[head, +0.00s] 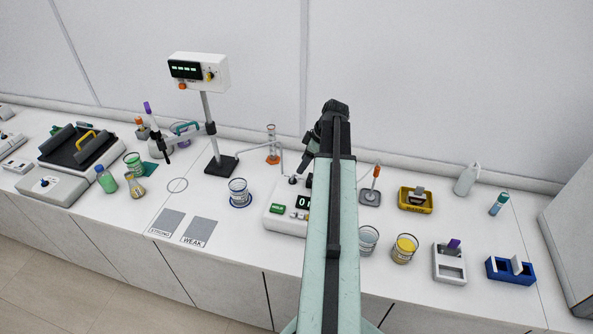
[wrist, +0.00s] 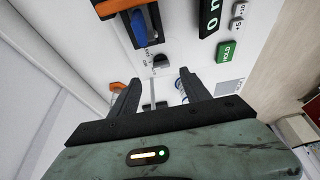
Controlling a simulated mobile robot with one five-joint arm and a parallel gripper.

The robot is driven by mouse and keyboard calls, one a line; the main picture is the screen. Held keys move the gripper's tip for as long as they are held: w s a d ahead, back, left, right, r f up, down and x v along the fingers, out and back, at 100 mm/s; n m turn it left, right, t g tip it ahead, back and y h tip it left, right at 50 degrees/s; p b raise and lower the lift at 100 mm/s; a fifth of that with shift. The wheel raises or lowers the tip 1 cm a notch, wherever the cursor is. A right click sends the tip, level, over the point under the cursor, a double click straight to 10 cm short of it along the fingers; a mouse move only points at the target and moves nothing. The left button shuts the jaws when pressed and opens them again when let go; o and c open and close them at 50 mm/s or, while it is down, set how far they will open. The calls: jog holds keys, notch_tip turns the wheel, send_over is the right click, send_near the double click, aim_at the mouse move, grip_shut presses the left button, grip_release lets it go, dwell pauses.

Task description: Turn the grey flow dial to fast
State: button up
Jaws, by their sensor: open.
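The grey flow dial (wrist: 160,63) shows in the wrist view as a small dark grey knob on a white device, just beyond my fingertips. Small lettering beside it is too small to read, and I cannot tell its setting. My gripper (wrist: 160,80) is open, with its two fingers apart and nothing seen held between them. The dial lies ahead of the gap between the fingers and looks apart from them. In the head view the white device (head: 277,222) stands at mid-bench, partly hidden by my arm, and the dial cannot be made out. My gripper (head: 311,150) is partly hidden there too.
A green HOLD button (wrist: 227,51) and a blue lever (wrist: 139,28) are near the dial. A beaker (head: 238,192) stands left of the device; a yellow-filled beaker (head: 404,249) stands to the right. A stand with a display box (head: 198,72) rises behind left.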

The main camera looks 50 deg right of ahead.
aim_at(294, 177)
jog(key=b+x, duration=0.7)
jog(key=x, duration=0.1)
jog(key=shift+f, duration=0.1)
